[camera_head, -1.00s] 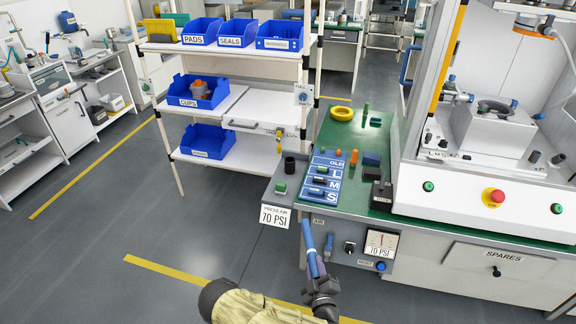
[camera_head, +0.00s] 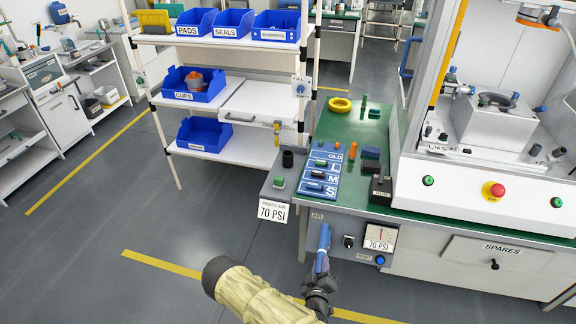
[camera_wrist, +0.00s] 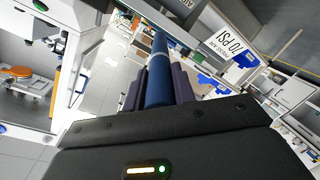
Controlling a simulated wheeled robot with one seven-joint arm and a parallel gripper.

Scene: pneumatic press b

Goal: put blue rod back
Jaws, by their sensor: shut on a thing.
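My gripper (camera_head: 320,266) is shut on the blue rod (camera_head: 324,238), in the lower middle of the head view. The rod points up from the fingers, in front of the AIR panel at the bench's front left. I cannot tell whether it touches the panel. In the wrist view the rod (camera_wrist: 157,85) stands out between both dark fingers of my gripper (camera_wrist: 160,92), with a pale band near its upper part. Its lower end is hidden in the gripper.
The green bench (camera_head: 345,125) carries a blue L/M/S board (camera_head: 315,188), a yellow ring (camera_head: 341,104) and small blocks. A 70 PSI gauge (camera_head: 379,237) is right of the rod. The press (camera_head: 491,180) stands at right, a shelf rack (camera_head: 245,152) at left. Floor is clear at lower left.

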